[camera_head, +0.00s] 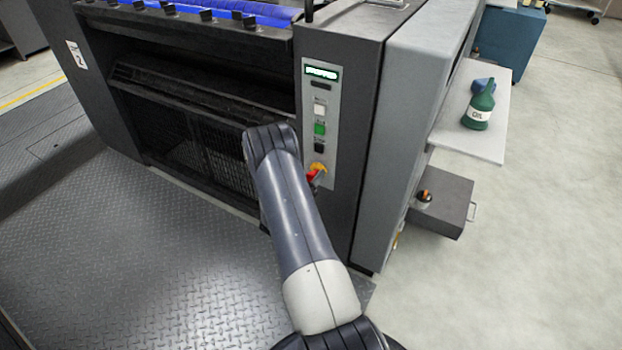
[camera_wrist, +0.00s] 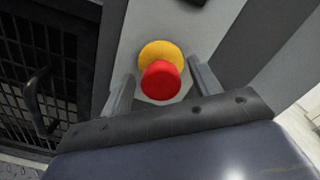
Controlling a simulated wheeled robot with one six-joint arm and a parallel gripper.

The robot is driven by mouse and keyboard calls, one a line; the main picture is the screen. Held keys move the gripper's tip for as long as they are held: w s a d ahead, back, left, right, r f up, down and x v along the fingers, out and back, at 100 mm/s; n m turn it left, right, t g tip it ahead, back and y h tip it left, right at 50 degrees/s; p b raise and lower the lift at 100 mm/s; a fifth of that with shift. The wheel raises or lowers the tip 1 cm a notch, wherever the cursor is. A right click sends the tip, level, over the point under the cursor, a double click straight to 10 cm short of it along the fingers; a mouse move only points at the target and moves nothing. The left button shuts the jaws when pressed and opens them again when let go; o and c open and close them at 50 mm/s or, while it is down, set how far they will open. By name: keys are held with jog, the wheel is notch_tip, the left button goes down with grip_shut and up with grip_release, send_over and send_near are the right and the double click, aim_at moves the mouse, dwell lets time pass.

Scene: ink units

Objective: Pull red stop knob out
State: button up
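The red stop knob (camera_wrist: 161,80) sits in front of a yellow round base (camera_wrist: 161,50) on the light panel. In the head view the red knob (camera_head: 312,178) shows low on the control panel, partly covered by my arm. My gripper (camera_wrist: 162,84) is open, with one finger on each side of the knob in the wrist view. A gap shows between the knob and each finger, and I see no contact.
The control panel (camera_head: 321,110) has a lit display (camera_head: 321,72), a white button (camera_head: 320,109), a green button (camera_head: 320,128) and a dark button (camera_head: 319,147) above the knob. A black handle (camera_wrist: 40,100) is left of the panel. A shelf (camera_head: 490,135) holds a green oil bottle (camera_head: 480,108).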

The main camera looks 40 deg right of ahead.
jog(key=v, duration=1)
jog(key=shift+a+p, duration=0.4)
jog(key=shift+p, duration=0.05)
jog(key=shift+s, duration=0.1)
jog(key=x, duration=1.2)
jog(key=shift+d+r, duration=0.1)
jog(key=shift+d, duration=0.25)
jog(key=shift+s+a, duration=0.1)
jog(key=shift+a, duration=0.3)
jog(key=shift+d, duration=0.1)
